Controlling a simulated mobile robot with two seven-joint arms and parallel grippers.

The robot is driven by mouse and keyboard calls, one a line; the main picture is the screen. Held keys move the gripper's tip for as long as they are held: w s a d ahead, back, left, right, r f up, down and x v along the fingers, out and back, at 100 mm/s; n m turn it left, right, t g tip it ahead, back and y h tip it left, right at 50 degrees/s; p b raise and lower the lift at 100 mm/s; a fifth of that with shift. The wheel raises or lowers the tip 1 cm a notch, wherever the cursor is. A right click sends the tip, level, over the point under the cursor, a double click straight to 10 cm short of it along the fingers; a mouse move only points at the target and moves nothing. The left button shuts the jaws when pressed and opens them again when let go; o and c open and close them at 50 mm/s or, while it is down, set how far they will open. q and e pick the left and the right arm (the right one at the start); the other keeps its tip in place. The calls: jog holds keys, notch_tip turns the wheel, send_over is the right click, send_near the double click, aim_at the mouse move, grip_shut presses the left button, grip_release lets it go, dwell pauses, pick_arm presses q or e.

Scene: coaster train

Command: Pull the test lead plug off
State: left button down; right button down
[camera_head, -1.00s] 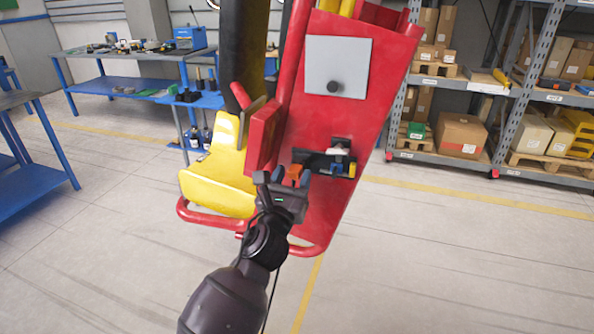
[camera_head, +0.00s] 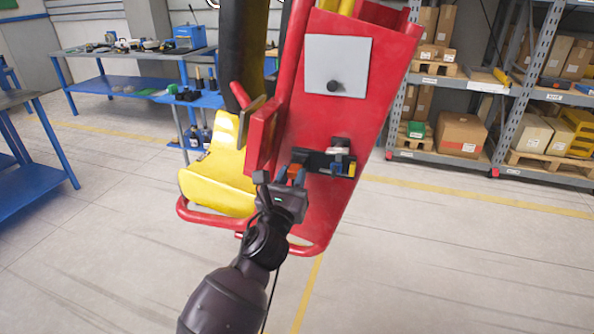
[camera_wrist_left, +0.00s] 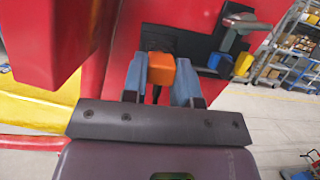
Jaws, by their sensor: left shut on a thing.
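The orange test lead plug (camera_wrist_left: 160,68) sits between the two blue-grey fingers of my left gripper (camera_wrist_left: 158,80) in the left wrist view. The gripper is shut on it, with a finger on each side. A dark lead hangs below the plug. In the head view, a bit of the orange plug (camera_head: 294,174) shows between the fingertips of my left gripper (camera_head: 291,177), in front of the black plate (camera_head: 316,161) on the red panel (camera_head: 322,110). The join behind the plug is hidden. My right gripper is not in view.
A grey-headed lever (camera_wrist_left: 245,22), a blue block (camera_wrist_left: 224,66) and a yellow block (camera_wrist_left: 243,64) are to the right of the plug. A red block (camera_head: 262,135) juts out at upper left, beside the yellow seat (camera_head: 215,185). Open floor lies in front.

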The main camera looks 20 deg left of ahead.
aim_at(292, 172)
pick_arm(q)
jog(key=shift+s, duration=0.8)
jog(key=s+p, duration=0.1)
jog(key=s, duration=0.2)
jog(key=shift+s+a, duration=0.1)
jog(key=shift+s, duration=0.1)
dwell(0.4)
dwell(0.5)
